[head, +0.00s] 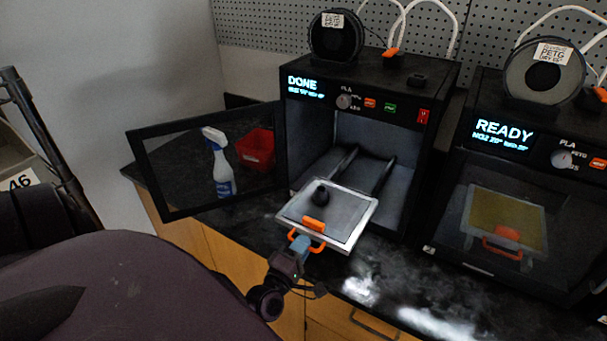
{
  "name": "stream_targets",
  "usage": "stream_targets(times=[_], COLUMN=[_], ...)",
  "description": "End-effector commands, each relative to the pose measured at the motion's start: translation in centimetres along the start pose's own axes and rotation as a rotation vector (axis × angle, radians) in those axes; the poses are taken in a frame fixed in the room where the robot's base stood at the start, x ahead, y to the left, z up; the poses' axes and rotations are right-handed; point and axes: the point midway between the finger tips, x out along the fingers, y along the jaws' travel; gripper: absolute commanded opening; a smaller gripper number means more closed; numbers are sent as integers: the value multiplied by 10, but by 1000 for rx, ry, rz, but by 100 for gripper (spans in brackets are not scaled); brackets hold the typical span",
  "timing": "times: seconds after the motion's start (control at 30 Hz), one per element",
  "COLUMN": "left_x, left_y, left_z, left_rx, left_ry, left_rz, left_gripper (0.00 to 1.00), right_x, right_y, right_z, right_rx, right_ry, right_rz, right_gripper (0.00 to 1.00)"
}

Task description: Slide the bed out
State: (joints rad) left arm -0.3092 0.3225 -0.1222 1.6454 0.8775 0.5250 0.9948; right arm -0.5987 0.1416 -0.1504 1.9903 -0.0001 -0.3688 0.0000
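The print bed (343,232) is a light metal plate on two dark rails. It sticks out of the front of the left printer (405,155), whose screen reads DONE. A small dark printed piece stands on the bed (321,195). An orange clip and an orange loop handle (320,248) are at the bed's front edge. My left gripper (300,243) is at this handle, its blue fingertips close together over the middle of the loop, and looks shut on it. The fingers' far side is hidden. My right gripper is not in view.
The left printer's door (155,207) stands wide open to the left. Behind its pane are a spray bottle (221,168) and a red bin (256,148). A second printer (500,200), reading READY, stands at the right with its bed inside. The dark counter (395,285) is bare in front.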

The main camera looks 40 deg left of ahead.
Motion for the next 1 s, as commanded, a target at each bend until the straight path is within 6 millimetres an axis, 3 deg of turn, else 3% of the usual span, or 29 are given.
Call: stream_targets(times=[0.1,0.47,1.0], left_x=[0,-3,-89], left_y=[0,0,-1], left_z=[0,-1,0], left_rx=[0,0,1], left_ry=[1,1,1], left_rz=[0,1,-1], left_gripper=[35,35,35], right_x=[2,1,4], right_y=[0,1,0], right_z=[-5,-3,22], right_rx=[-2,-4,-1], right_ry=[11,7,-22], right_rz=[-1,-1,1], right_gripper=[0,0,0])
